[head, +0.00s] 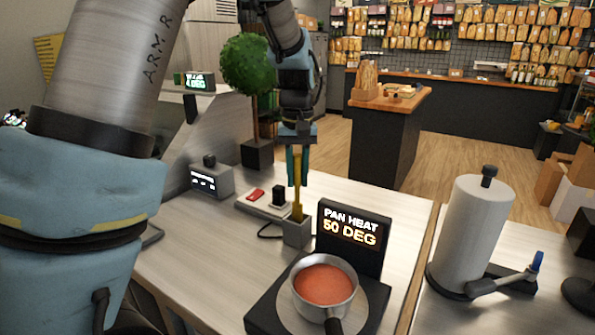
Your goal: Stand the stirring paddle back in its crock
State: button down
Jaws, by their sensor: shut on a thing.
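The yellow stirring paddle (297,193) is upright in the head view, with its lower end at the mouth of the small grey crock (297,233). The crock stands on the table left of the pan heat display. My gripper (298,172) points down above the crock and is shut on the upper part of the paddle. The crock's inside is hidden, so I cannot tell how deep the paddle's end sits or whether it touches the bottom.
A pan of red liquid (323,285) sits on a dark heater in front, with the display (352,232) reading 50 DEG behind it. A power strip (264,204) with a red switch lies left of the crock. A white roll (468,236) stands at right.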

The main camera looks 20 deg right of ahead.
aim_at(297, 151)
jog(key=shift+f+b, duration=0.95)
jog(key=shift+f, duration=0.95)
jog(key=c, duration=0.6)
grip_release()
notch_tip(297, 151, up, 11)
jog(key=shift+f+b, duration=0.1)
jog(key=shift+b, duration=1.05)
